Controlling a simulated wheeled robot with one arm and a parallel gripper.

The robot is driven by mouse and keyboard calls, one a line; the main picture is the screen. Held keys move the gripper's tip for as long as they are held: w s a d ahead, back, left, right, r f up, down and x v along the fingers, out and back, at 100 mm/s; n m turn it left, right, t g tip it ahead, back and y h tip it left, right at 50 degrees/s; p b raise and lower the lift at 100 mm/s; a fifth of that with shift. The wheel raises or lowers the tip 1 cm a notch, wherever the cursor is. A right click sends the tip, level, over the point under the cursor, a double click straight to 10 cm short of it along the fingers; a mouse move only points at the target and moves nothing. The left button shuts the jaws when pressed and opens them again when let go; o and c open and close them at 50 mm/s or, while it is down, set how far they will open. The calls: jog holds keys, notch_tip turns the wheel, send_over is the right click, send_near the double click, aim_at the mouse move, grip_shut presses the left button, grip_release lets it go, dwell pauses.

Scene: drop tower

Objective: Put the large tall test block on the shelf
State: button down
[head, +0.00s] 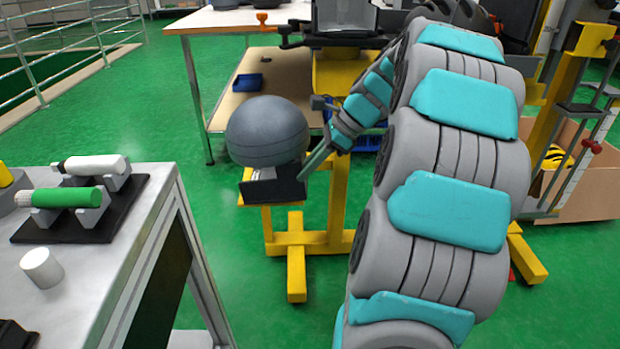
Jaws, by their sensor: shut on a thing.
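My gripper (314,163) is at the end of my arm, in the middle of the head view. It is shut at the right edge of a dark block (280,190) with a large grey rounded top (266,130). I take this to be the large tall test block; its far side and the exact grip are hidden. It appears in front of a yellow stand, and I cannot tell whether it touches it. A brown lower shelf (285,72) sits under a white-topped table behind, with a small blue tray (247,82) on it.
A grey bench (130,215) at left holds a white cylinder and a green cylinder (75,197) on a dark holder, and a small white cylinder (42,268). The yellow stand (342,200) is at centre. A cardboard box (590,190) stands at right. Green floor is clear between bench and stand.

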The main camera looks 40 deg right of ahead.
jog(key=shift+w+d+f, duration=0.1)
jog(key=shift+w+d, duration=0.35)
jog(key=shift+w, duration=0.5)
jog(key=shift+w+d+f, duration=0.1)
jog(key=shift+w+d, duration=0.4)
jog(key=shift+w, duration=0.4)
jog(key=shift+w+d, duration=0.45)
jog(key=shift+w, duration=0.5)
jog(key=shift+w+f, duration=0.15)
jog(key=shift+f, duration=0.1)
jog(key=shift+f+b, duration=0.45)
jog(key=shift+f, duration=1.15)
jog(key=c, duration=0.9)
grip_release()
jog(key=shift+c, duration=0.2)
jog(key=v, duration=0.7)
jog(key=shift+d+r+p, duration=0.2)
jog(key=shift+r+p, duration=0.05)
jog(key=shift+p, duration=0.2)
